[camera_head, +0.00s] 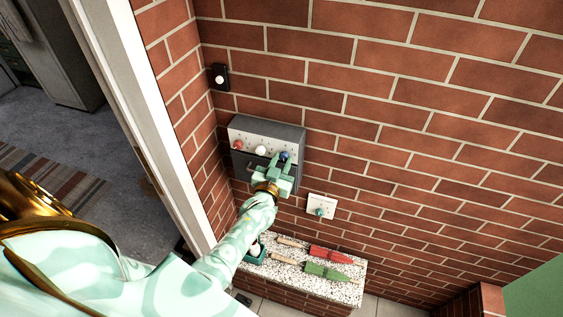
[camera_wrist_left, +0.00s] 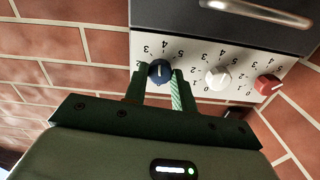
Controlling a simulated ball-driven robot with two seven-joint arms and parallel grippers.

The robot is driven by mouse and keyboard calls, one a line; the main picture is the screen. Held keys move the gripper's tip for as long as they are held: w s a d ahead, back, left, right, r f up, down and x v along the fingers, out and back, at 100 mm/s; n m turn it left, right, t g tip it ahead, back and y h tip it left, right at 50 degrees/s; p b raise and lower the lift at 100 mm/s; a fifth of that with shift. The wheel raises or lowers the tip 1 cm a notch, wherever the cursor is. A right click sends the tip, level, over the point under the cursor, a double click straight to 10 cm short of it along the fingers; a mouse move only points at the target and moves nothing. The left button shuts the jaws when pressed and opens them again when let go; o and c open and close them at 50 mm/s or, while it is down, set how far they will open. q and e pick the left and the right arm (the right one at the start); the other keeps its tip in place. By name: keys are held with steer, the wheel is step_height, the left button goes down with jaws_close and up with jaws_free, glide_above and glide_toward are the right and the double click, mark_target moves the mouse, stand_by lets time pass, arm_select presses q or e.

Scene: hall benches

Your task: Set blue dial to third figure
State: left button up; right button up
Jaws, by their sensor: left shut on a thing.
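The blue dial (camera_head: 284,155) is the rightmost of three dials on a white-faced grey box on the brick wall. My left gripper (camera_head: 280,162) reaches up to it and is shut on it. In the left wrist view the blue dial (camera_wrist_left: 159,72) sits between the two green fingers, one on each side. A pale pointer line shows on its face. Figures are printed around it, upside down in that view; some are hidden by the fingers, so I cannot tell which figure it points at. My right gripper is not in view.
A white dial (camera_wrist_left: 218,78) and a red dial (camera_wrist_left: 267,84) stand beside it. Below are a wall plate with a teal knob (camera_head: 320,212) and a speckled ledge (camera_head: 343,289) with red and green tools. A white door frame (camera_head: 165,130) stands left.

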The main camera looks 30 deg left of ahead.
arm_select(q)
steer(key=shift+w+a+r+m, duration=0.15)
steer(key=shift+r+m, duration=0.3)
steer(key=shift+m, duration=0.35)
steer(key=o, duration=0.7)
steer(key=shift+o, duration=1.4)
steer(key=shift+f, duration=0.2)
steer(key=shift+s, duration=0.2)
